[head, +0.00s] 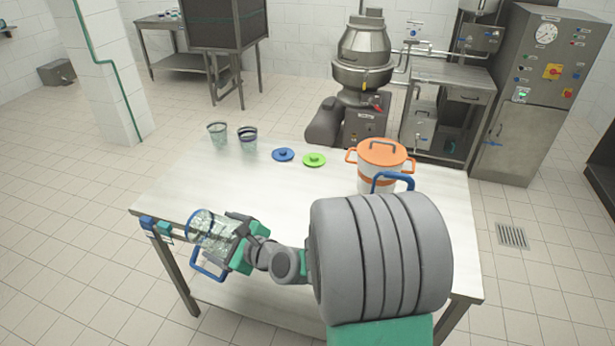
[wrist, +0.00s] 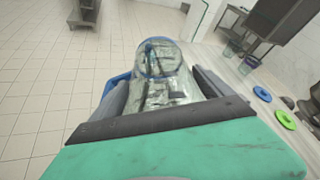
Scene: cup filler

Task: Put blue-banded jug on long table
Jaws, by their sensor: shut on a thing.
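The blue-banded jug (head: 214,232) is clear, with a blue rim and a blue handle. My gripper (head: 237,236) is shut on it and holds it tilted at the near left edge of the long table (head: 300,203). In the wrist view the jug (wrist: 163,75) lies between the two fingers of my gripper (wrist: 165,92), with floor tiles to its left. Whether the jug touches the table edge I cannot tell.
Two clear cups (head: 218,134) stand at the table's far left. A blue lid (head: 283,154) and a green lid (head: 314,159) lie near the far edge. A white pot with an orange lid (head: 382,153) stands at the right. The middle of the table is clear.

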